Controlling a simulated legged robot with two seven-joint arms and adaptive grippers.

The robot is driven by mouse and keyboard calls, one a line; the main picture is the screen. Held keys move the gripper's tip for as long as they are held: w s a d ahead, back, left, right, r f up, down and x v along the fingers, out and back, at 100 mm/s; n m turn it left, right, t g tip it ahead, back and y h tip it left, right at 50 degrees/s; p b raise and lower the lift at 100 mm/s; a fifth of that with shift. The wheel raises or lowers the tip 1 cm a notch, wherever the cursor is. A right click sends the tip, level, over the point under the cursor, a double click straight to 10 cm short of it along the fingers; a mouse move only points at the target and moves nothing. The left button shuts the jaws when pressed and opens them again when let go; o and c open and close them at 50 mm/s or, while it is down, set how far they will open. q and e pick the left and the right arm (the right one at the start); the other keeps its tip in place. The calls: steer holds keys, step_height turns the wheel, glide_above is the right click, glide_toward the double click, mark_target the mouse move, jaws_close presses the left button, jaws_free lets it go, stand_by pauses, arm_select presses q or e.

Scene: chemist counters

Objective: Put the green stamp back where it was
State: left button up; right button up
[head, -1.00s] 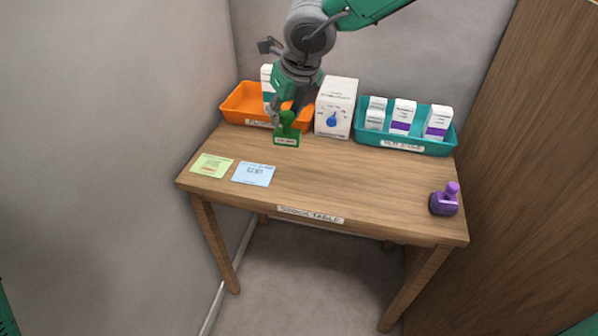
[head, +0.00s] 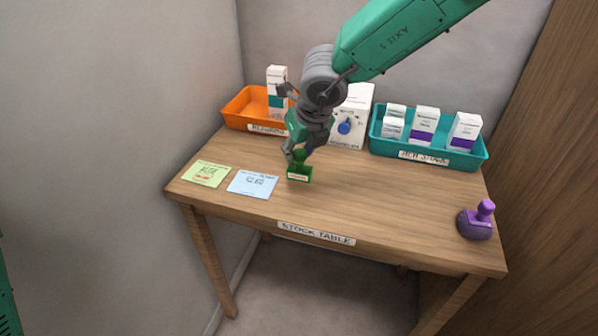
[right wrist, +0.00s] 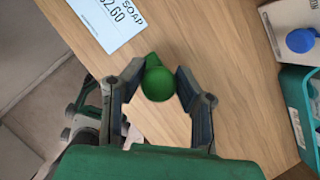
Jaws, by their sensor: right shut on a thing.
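The green stamp (head: 300,173) has a rounded knob and a rectangular base with a pale label. It is upright over the middle-left of the wooden stock table (head: 390,205), right of the blue card. I cannot tell whether its base touches the wood. My right gripper (head: 300,157) comes from above and is shut on its knob. In the right wrist view the green knob (right wrist: 158,83) sits between the two fingertips (right wrist: 152,78), and the stamp's base is mostly hidden under it. My left gripper is not in view.
A light blue price card (head: 252,184) and a green card (head: 206,174) lie at the front left. An orange tray (head: 240,108), a white box (head: 357,110) and a teal tray (head: 473,160) with boxes stand at the back.

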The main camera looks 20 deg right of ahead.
mark_target(305, 166)
steer(key=f, duration=0.2)
steer(key=d+f+b, duration=0.1)
steer(key=f, duration=0.1)
steer(key=shift+d+f, duration=0.15)
steer(key=shift+f, duration=0.1)
steer(key=shift+c, duration=0.3)
steer(key=shift+a, duration=0.35)
steer(key=o, duration=1)
steer(key=shift+a, duration=0.15)
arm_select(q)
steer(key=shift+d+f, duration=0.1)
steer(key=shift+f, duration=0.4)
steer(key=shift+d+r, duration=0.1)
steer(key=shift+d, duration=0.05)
arm_select(e)
steer(key=shift+d+r, duration=0.1)
steer(key=shift+d, duration=0.15)
